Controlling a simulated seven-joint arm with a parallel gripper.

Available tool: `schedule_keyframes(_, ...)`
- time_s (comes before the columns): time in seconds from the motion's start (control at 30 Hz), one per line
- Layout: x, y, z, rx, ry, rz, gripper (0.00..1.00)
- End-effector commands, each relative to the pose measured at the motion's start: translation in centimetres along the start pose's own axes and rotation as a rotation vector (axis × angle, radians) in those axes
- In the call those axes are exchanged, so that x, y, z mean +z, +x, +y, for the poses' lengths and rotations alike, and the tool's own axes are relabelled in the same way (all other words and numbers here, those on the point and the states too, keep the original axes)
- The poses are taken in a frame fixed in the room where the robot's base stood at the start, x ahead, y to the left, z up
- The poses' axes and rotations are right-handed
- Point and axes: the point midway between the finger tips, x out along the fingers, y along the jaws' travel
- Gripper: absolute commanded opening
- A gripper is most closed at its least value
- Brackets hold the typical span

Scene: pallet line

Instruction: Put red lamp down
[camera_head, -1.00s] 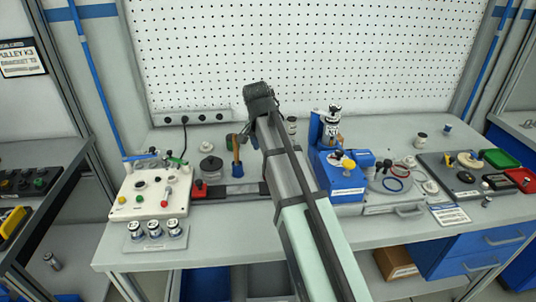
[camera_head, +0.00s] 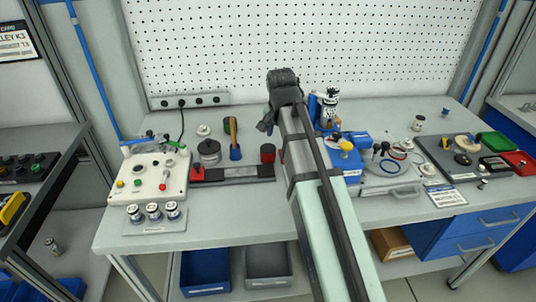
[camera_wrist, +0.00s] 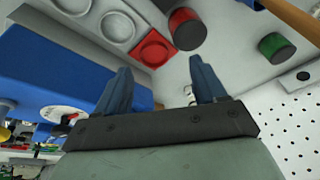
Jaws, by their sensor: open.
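The red lamp (camera_head: 267,153) is a short red cylinder with a dark lower part. It stands on the bench at the right end of a dark strip. It also shows in the wrist view as a red-topped cylinder (camera_wrist: 187,30), beyond my fingertips. My gripper (camera_head: 266,122) is above and behind it, beside my forearm. In the wrist view my gripper (camera_wrist: 160,75) has its blue fingers spread, with nothing between them. A grey block with round seats, one of them red (camera_wrist: 152,48), lies near the lamp; a green cylinder (camera_wrist: 277,47) stands apart.
A control box (camera_head: 150,183) is at the left, with small jars (camera_head: 153,212) in front. A wooden-handled tool (camera_head: 233,133) stands behind the strip. A blue fixture (camera_head: 345,166) is close right of my arm. The front edge of the bench is fairly clear.

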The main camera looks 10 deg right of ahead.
Motion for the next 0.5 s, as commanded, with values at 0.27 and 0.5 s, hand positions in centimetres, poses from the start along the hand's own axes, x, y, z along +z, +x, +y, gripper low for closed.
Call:
schedule_keyframes(0.27,1.4,-0.2,-1.0,-0.114,-0.274,0.023,0.70)
schedule_keyframes(0.5,1.3,-0.4,-2.4,-0.184,-0.577,0.080,0.70)
